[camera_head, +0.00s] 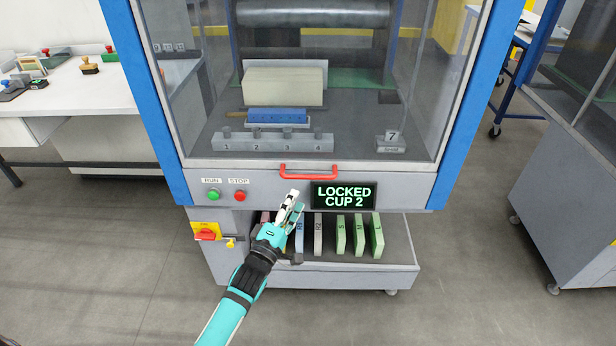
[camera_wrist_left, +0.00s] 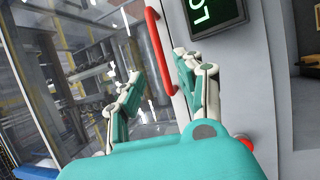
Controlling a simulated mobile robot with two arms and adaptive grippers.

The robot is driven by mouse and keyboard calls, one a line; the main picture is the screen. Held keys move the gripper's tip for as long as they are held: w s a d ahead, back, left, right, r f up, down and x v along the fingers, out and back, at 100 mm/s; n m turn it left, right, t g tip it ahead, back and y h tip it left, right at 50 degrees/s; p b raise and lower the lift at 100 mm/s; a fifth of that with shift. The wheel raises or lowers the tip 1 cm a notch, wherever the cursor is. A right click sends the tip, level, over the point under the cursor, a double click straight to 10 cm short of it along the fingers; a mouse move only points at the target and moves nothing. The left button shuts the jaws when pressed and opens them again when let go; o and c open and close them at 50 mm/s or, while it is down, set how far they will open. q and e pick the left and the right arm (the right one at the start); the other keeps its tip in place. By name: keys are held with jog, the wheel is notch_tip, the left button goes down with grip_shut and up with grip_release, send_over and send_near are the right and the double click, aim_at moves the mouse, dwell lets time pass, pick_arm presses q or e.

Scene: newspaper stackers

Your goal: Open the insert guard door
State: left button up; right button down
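The insert guard door (camera_head: 330,120) is a clear panel with a grey lower frame on the blue-posted machine, and it looks shut. Its red bar handle (camera_head: 310,172) runs along the lower frame. The display (camera_head: 343,195) beside it reads "LOCKED CUP 2". My left gripper (camera_head: 294,203) is just below the handle's left part, in front of the machine. In the left wrist view the fingers (camera_wrist_left: 155,72) are spread and empty, with the red handle (camera_wrist_left: 158,50) seen between and beyond them. My right gripper is out of view.
A green RUN button (camera_head: 214,195), a red STOP button (camera_head: 240,196) and a red rotary switch with a yellow plate (camera_head: 205,231) are at left. Below, a shelf (camera_head: 345,270) holds several upright blocks. Behind the door are numbered cups (camera_head: 272,142).

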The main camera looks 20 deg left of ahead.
aim_at(307, 177)
pick_arm(q)
jog(key=x, duration=0.9)
jog(key=shift+w, duration=0.1)
grip_shut()
